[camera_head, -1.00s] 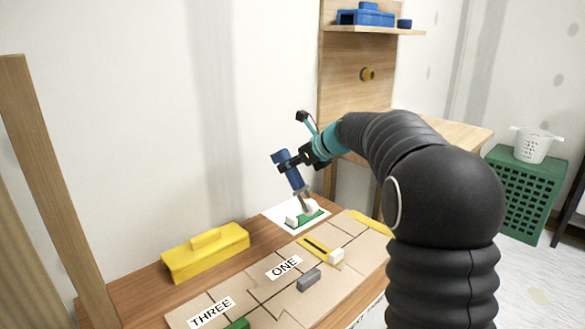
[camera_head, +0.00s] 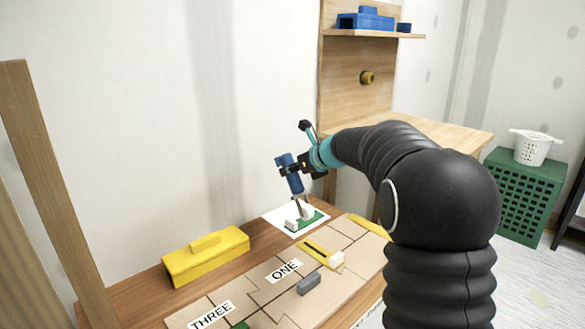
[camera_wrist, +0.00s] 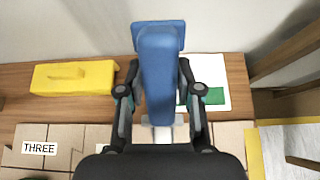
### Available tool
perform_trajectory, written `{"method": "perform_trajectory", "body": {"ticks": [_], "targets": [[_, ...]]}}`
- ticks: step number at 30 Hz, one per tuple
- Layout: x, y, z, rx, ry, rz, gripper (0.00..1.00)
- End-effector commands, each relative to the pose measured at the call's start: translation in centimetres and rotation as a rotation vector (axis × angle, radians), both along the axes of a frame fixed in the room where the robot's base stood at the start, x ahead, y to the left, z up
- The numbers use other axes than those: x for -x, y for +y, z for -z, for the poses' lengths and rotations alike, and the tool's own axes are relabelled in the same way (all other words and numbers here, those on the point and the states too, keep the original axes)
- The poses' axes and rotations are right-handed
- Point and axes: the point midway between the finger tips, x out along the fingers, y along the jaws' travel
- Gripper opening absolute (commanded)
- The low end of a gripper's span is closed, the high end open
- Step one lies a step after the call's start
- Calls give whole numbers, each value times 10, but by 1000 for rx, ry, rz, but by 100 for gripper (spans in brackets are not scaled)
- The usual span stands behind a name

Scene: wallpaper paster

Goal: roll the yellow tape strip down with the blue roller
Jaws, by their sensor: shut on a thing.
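My gripper (camera_head: 293,173) is shut on the handle of the blue roller (camera_head: 288,162). In the wrist view the gripper (camera_wrist: 157,68) has a finger on each side of the blue roller (camera_wrist: 160,75). The roller is tilted slightly, its lower end over the green patch (camera_head: 317,218) on the white sheet. I cannot tell whether it touches. A yellow strip (camera_head: 312,250) with a dark line lies on the brown board, a white block (camera_head: 337,259) at its right end. Another yellow piece (camera_head: 368,226) lies at the board's far edge. I cannot tell which is the tape strip.
The brown board (camera_head: 262,299) carries labels "ONE" and "THREE" and a grey block (camera_head: 308,283). A yellow toolbox (camera_head: 205,258) stands by the wall. A wooden post (camera_head: 55,190) rises at left. A green crate (camera_head: 520,195) stands far right.

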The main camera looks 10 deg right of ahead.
Motion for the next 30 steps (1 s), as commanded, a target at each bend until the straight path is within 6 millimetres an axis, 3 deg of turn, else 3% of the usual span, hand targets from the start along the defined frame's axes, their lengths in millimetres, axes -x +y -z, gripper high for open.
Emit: {"method": "perform_trajectory", "body": {"ticks": [15,30], "targets": [[0,0,58,-1,2,-1,0],[0,0,64,-1,2,0,0]]}}
